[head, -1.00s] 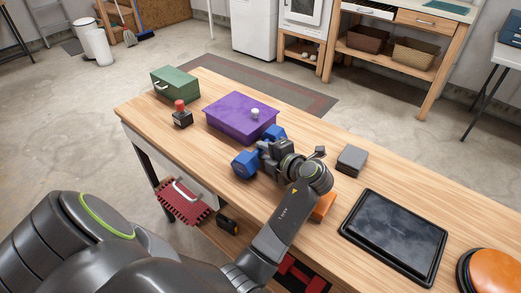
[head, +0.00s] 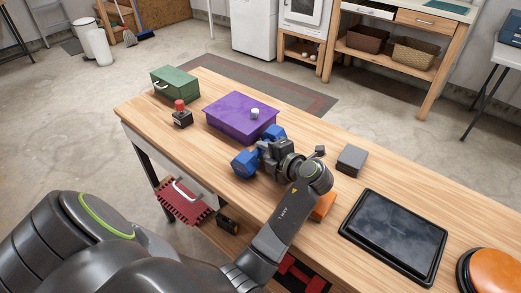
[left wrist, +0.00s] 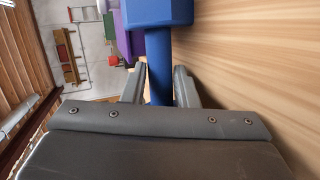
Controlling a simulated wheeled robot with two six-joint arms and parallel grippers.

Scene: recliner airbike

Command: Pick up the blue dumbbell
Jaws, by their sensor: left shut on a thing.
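The blue dumbbell (head: 244,163) is on the wooden table, in front of the purple box. My left gripper (head: 266,153) is around its handle, between the two blue heads, and hides part of it. In the left wrist view the dumbbell's handle (left wrist: 159,65) runs between the two fingers of my left gripper (left wrist: 159,88), which is shut on it. One blue head shows at the top of that view. I cannot tell whether the dumbbell touches the table. My right gripper is not in view.
The purple box (head: 240,120) with a white knob stands just behind the dumbbell. A green box (head: 175,84), a red-topped joystick (head: 181,115), a grey block (head: 351,159), a black tray (head: 394,235) and an orange button (head: 492,272) are also on the table (head: 450,195).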

